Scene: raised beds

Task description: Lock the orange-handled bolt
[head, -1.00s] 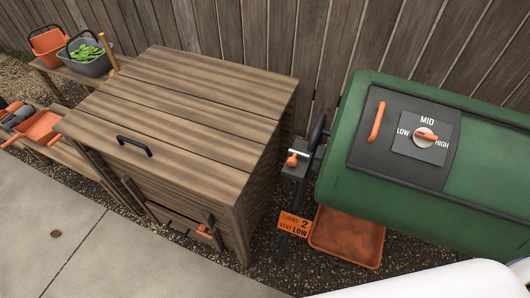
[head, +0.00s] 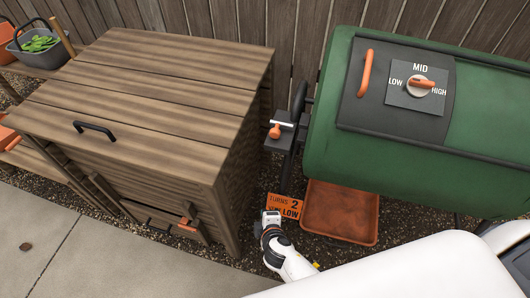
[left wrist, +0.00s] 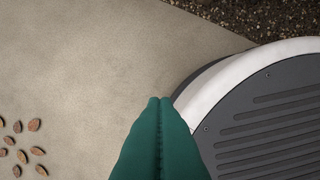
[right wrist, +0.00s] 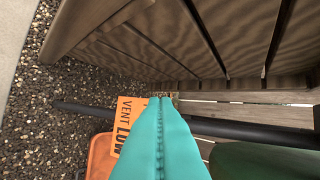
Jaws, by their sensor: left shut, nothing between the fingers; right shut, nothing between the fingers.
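The orange-handled bolt (head: 275,131) sits on a dark grey bracket at the left end of the green tumbler (head: 400,165), in the head view. Its handle points down toward me; I cannot tell how far the pin reaches. My right gripper (head: 271,214) is well below it, near the orange sign. In the right wrist view its teal fingers (right wrist: 161,99) are shut and empty, and the bolt cannot be made out there. My left gripper (left wrist: 160,100) shows only in the left wrist view, shut and empty above the paving, beside my base.
The wooden bin (head: 150,85) stands left of the bolt, with a narrow gap between. The sign (head: 283,205) reads "TURNS 2 VENT LOW". An orange tray (head: 340,212) lies under the tumbler. The tumbler's dial (head: 421,88) reads MID.

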